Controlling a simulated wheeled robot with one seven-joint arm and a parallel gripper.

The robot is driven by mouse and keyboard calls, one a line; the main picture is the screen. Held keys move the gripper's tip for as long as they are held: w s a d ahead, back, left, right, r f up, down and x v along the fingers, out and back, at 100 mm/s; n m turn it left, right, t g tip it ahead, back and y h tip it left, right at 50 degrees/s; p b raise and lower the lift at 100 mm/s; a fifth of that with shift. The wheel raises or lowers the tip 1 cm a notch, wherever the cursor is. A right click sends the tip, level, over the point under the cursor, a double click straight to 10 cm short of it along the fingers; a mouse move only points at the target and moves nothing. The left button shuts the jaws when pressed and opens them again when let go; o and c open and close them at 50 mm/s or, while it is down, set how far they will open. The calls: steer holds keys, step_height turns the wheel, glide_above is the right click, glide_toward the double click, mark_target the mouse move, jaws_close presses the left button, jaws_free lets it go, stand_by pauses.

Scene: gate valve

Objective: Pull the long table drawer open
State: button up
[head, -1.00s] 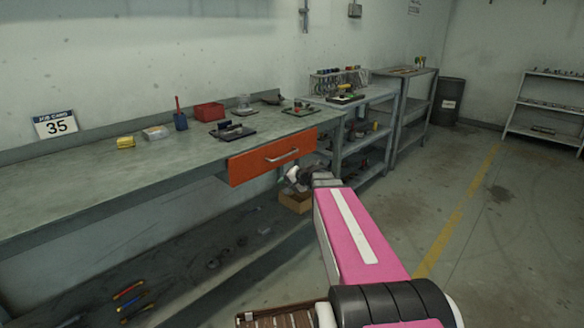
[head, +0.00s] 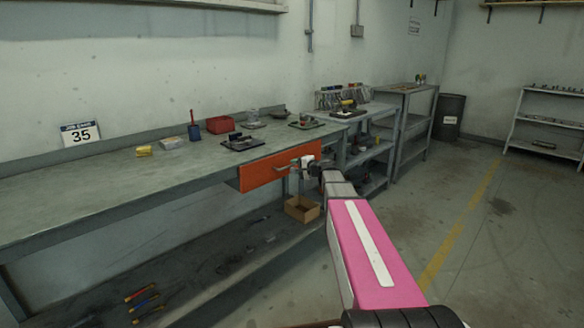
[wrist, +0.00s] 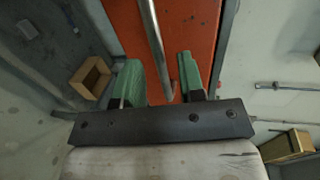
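The long orange-red drawer (head: 258,176) hangs under the front edge of the grey workbench (head: 100,195). It looks shut in the head view. Its metal bar handle (wrist: 153,40) runs down the orange front in the wrist view. My gripper (wrist: 160,78) is open, its two green fingers apart. The lower end of the handle lies between the fingers in the picture, and I see no clear contact. In the head view my gripper (head: 306,164) is at the right part of the drawer front and hides some of it.
Small tools, a red box (head: 220,124) and a yellow block (head: 143,151) lie on the bench top. An open cardboard box (head: 302,209) is on the lower shelf below the drawer. Shelving (head: 375,150) stands right of the bench. The floor at right is clear.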

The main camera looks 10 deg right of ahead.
steer(key=shift+x, duration=1.45)
jaws_close()
steer(key=shift+s, duration=0.15)
